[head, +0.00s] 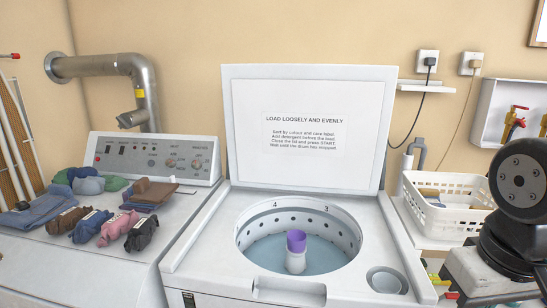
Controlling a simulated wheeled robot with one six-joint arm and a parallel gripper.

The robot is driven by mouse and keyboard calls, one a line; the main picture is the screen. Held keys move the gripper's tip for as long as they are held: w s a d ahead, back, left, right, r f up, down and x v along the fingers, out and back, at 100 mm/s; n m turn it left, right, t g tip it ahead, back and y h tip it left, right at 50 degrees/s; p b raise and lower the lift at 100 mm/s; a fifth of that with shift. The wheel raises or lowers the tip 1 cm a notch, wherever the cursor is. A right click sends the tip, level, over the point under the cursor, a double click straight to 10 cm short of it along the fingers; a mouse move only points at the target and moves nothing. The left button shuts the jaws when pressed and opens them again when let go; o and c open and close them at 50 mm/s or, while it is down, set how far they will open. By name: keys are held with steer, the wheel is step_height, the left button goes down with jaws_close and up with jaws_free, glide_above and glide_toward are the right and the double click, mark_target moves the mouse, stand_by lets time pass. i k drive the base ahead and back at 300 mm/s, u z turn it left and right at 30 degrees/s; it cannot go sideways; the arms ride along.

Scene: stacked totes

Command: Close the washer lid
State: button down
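The washer (210,252) is a white top loader in the middle of the head view. Its lid (300,170) stands open and upright at the back, with printed loading instructions on its inner face. The drum opening (250,228) is uncovered, with a white agitator with a purple top (296,243) in its centre and bluish water or floor around it. Part of my arm shows at the right edge of the view, beside the washer. My gripper is not in view.
A white basket (445,203) sits on a surface to the right. A metal duct (148,90), wall outlets (427,62) and red taps (516,120) are on the wall behind.

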mark_target(303, 128)
steer(key=k, duration=0.65)
steer(key=u, duration=0.8)
steer(key=i, duration=1.1)
steer(key=z, duration=0.05)
